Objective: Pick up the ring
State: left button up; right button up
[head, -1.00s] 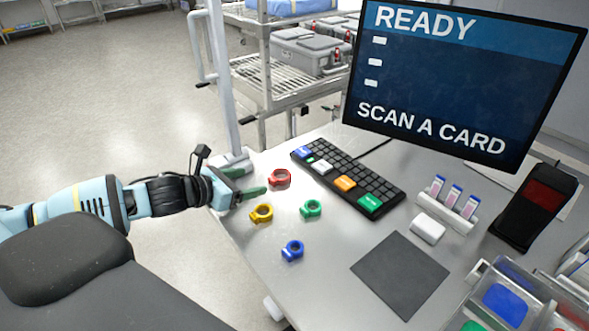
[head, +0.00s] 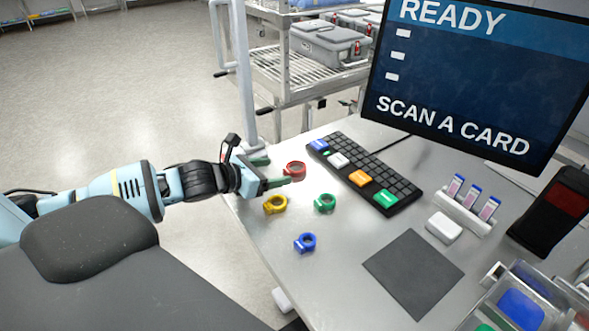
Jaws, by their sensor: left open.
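Four small rings with tabs lie on the grey table. The red ring (head: 294,169) is farthest back, the yellow ring (head: 275,204) is at the left, the green ring (head: 325,202) is to its right, and the blue ring (head: 305,243) is nearest. My left gripper (head: 278,171) reaches in from the left with its green-tipped fingers apart and nothing between them. Its nearer fingertip appears just at the near-left edge of the red ring; I cannot tell whether they touch. My right gripper is not in view.
A keyboard (head: 362,175) lies right of the rings, with a monitor (head: 480,85) behind it. A dark mat (head: 413,272), a vial rack (head: 464,212), a white block (head: 443,228) and a card reader (head: 549,210) are farther right. A pole (head: 246,80) stands behind the gripper.

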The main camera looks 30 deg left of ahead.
aim_at(287, 171)
pick_arm(q)
jog(key=shift+x, duration=2.25)
jog(key=shift+s+f, duration=0.1)
jog(key=shift+c, duration=0.3)
jog(key=c, duration=1)
